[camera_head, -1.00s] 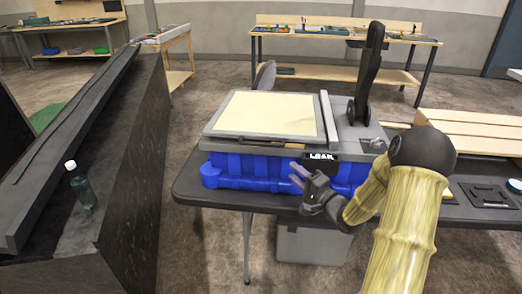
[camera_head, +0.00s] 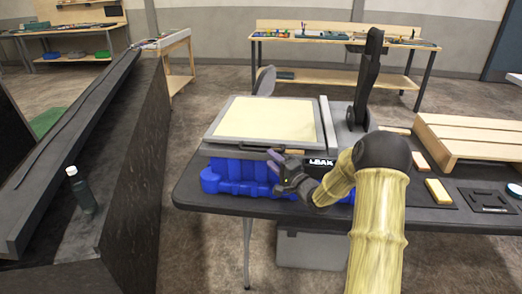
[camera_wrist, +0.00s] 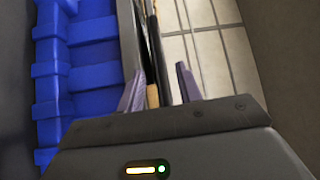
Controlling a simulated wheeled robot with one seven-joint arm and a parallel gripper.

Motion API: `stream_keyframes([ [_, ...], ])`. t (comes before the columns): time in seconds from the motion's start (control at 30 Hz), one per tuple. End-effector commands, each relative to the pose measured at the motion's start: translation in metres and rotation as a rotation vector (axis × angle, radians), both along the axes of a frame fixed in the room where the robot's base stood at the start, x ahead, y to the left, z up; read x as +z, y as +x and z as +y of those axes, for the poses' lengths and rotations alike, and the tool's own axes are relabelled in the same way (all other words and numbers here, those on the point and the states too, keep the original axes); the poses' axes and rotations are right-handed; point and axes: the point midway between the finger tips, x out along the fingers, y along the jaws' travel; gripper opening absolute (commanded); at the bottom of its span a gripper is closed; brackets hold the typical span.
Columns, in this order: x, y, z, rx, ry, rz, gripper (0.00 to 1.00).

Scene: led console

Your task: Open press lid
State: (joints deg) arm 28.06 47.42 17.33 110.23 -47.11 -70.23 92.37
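The press (camera_head: 235,178) stands on the dark table, with a blue ribbed base and a grey-framed lid (camera_head: 268,118) with a cream panel. The lid lies flat and closed. The blue base (camera_wrist: 75,70) shows on the left there.
A black upright arm (camera_head: 368,75) stands at the press's right rear. Wooden slats (camera_head: 470,135), a yellow block (camera_head: 438,191) and black plates lie on the table at right. A dark slanted structure with a bottle (camera_head: 82,190) is at left.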

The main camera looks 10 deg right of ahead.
Motion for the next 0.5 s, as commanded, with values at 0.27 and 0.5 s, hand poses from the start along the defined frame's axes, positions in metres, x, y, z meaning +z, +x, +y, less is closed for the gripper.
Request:
stream_keyframes([
  [0.27, 0.005, 0.043, 0.023, 0.002, -0.001, 0.0, 0.35],
  [0.5, 0.007, 0.06, 0.031, -0.001, 0.0, 0.001, 0.35],
])
